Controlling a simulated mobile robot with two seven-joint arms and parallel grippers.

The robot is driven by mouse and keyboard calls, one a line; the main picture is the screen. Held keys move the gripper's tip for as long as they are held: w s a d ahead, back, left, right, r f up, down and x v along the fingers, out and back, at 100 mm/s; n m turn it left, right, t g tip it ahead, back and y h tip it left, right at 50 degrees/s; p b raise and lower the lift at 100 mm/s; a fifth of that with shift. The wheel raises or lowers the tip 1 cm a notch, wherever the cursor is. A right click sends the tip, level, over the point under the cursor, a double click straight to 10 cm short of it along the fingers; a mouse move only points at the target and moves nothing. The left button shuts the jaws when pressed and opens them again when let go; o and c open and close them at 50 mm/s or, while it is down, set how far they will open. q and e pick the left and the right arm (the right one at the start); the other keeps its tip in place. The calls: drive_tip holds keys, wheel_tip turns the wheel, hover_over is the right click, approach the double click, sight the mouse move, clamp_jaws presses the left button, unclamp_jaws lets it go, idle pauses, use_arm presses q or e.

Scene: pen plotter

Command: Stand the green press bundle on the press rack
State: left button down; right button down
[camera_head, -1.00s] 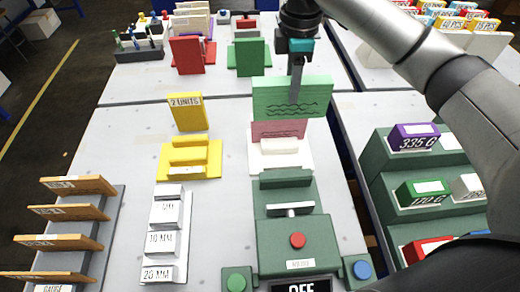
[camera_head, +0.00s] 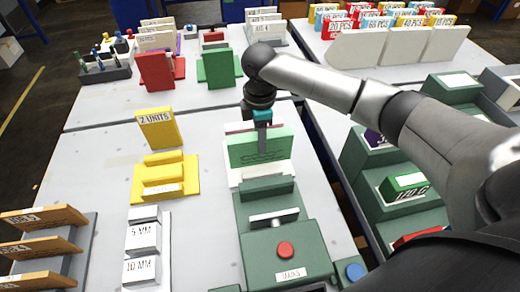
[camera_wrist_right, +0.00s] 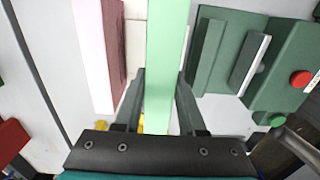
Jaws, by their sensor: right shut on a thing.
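The light green press bundle (camera_head: 245,153) is an upright slab with dark line marks. My right gripper (camera_head: 262,143) is shut on its upper part. The bundle is over the white press rack (camera_head: 285,176), in front of a pink bundle (camera_head: 237,127) that stands at the rack's back. In the wrist view the green bundle (camera_wrist_right: 168,50) runs between the two fingers (camera_wrist_right: 160,95), with a gap to the pink bundle (camera_wrist_right: 97,50). Whether its lower edge touches the rack is hard to tell. My left gripper is not in view.
A green press with a red button (camera_head: 285,250) stands just in front of the rack. A yellow rack (camera_head: 165,180) with a yellow block (camera_head: 159,127) is to the left. Red (camera_head: 160,69) and green (camera_head: 217,67) boards stand behind. Green stepped shelving (camera_head: 405,212) is to the right.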

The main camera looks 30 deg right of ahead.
wheel_tip(320, 180, down, 4)
drive_tip(key=shift+r+b, duration=0.1)
drive_tip(key=shift+b, duration=0.35)
drive_tip(key=shift+f, duration=0.25)
drive_tip(key=shift+c, duration=2.4)
unclamp_jaws()
wheel_tip(320, 180, up, 12)
drive_tip(key=p, duration=0.2)
drive_tip(key=shift+r+p, duration=0.2)
drive_tip(key=shift+p, duration=0.15)
